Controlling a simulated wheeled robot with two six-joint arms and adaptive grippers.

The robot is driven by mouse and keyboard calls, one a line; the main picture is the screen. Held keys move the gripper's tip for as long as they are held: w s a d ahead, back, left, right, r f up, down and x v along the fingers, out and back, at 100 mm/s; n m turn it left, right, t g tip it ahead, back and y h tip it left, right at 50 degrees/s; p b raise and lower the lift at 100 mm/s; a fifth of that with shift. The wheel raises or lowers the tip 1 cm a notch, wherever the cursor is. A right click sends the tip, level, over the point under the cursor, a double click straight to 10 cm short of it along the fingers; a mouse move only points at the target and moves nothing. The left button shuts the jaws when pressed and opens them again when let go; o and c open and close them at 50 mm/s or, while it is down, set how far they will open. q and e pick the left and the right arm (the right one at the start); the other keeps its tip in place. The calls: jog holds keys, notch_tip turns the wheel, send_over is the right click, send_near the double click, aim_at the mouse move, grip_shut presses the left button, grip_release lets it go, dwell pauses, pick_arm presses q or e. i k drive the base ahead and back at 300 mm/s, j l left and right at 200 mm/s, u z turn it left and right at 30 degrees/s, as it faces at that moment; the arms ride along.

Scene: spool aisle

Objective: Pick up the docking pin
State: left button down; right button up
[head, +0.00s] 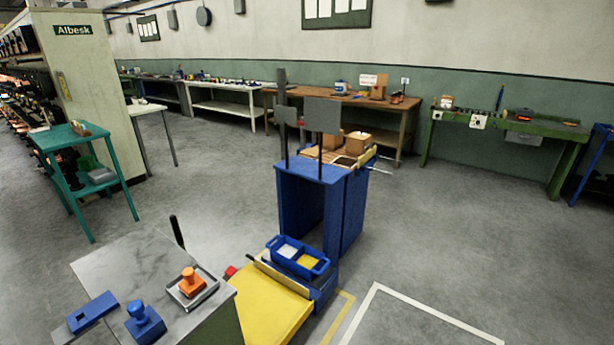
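No label in the head view marks the docking pin, so I cannot tell which thing it is. On the grey worktop (135,262) at lower left stands an orange knobbed piece (191,283), upright in a small metal tray (210,291). Closer to me, a blue knobbed piece (145,325) stands upright on the same worktop. To its left lies a flat blue block (99,306) with a dark slot. Neither of my grippers shows in the head view.
A yellow-topped unit (265,308) with a blue two-compartment tray (291,268) stands right of the worktop. Behind it is a blue stand (318,172) with upright dark plates. A teal table (62,137) stands at left. Grey floor (430,245) is clear at right.

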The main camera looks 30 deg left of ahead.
aim_at(136, 309)
jog(key=i+u, duration=0.25)
jog(key=i, duration=0.2)
jog(key=i+l+u, duration=0.1)
jog(key=i+u, duration=0.15)
jog(key=i, duration=0.2)
jog(key=i+l+u, duration=0.25)
jog(key=i, duration=0.2)
jog(key=j+u, duration=0.1)
jog(key=u, duration=3.25)
